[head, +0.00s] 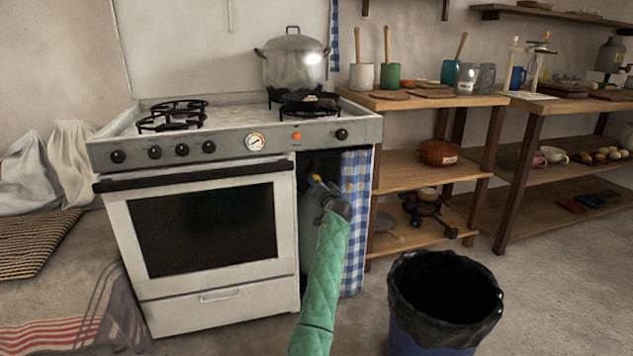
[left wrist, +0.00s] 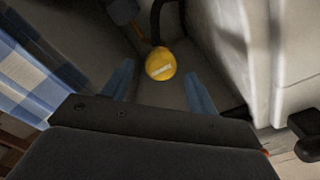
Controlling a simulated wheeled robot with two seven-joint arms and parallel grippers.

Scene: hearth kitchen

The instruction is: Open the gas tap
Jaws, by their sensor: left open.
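The yellow round gas tap (left wrist: 160,63), with a pale label on its face, shows in the left wrist view beside a dark hose. My left gripper (left wrist: 158,82) is open, its two blue fingers on either side of the line to the tap. The tap is just beyond the fingertips, and I cannot tell whether they touch it. In the head view my left gripper (head: 319,183) reaches into the dark gap between the oven and the checked curtain (head: 355,215). A small yellow patch shows at its tip there; the tap is not clearly seen. My right gripper is in neither view.
The white stove (head: 215,230) stands left of the gap, with a pot (head: 292,62) on top. Wooden shelves (head: 430,168) with crockery stand to the right. A lined bin (head: 400,320) stands on the floor in front.

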